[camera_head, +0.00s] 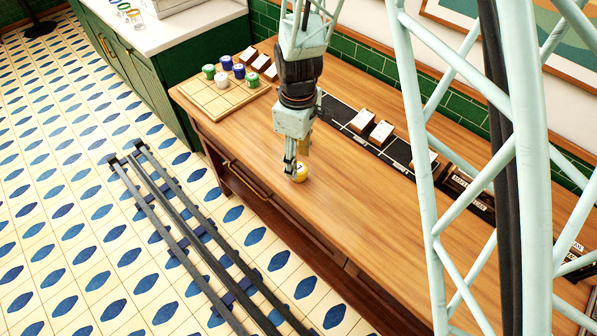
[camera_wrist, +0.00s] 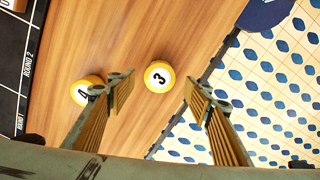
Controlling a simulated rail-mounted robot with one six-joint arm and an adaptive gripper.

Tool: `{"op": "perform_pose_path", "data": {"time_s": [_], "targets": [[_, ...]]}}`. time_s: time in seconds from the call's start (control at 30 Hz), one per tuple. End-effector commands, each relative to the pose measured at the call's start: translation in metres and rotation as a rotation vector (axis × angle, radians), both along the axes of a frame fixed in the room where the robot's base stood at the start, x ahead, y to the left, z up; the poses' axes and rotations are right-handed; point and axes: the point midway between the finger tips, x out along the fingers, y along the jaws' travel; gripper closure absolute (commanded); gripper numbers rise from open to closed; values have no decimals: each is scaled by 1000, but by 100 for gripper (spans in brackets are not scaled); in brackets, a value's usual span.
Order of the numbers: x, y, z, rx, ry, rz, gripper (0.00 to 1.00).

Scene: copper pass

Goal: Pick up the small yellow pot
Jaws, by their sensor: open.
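Two small round yellow pots with white tops stand on the wooden table in the wrist view. The one marked 3 (camera_wrist: 159,76) lies between and just beyond the fingertips of my gripper (camera_wrist: 158,85). The one marked 4 (camera_wrist: 84,90) is to the left, partly hidden by the left finger. In the head view one yellow pot (camera_head: 301,173) shows right by the tips of my gripper (camera_head: 294,165), partly covered by it; I cannot tell which pot it is. The other is hidden there. My gripper is open, pointing down, with nothing in it.
A wooden board (camera_head: 211,101) with green, blue and white pots stands at the table's far left end. A black strip (camera_head: 343,122) with several white-topped blocks runs along the back. The table's front edge (camera_wrist: 190,95) is close to the pots. The tabletop (camera_head: 370,215) to the right is clear.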

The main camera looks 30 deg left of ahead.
Motion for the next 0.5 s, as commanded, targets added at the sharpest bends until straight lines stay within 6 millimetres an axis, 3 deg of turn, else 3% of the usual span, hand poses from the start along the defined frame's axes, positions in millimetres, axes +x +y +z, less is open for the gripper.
{"op": "perform_pose_path", "data": {"time_s": [0.5], "targets": [[0,-1,-5,-1,1,0,53]]}}
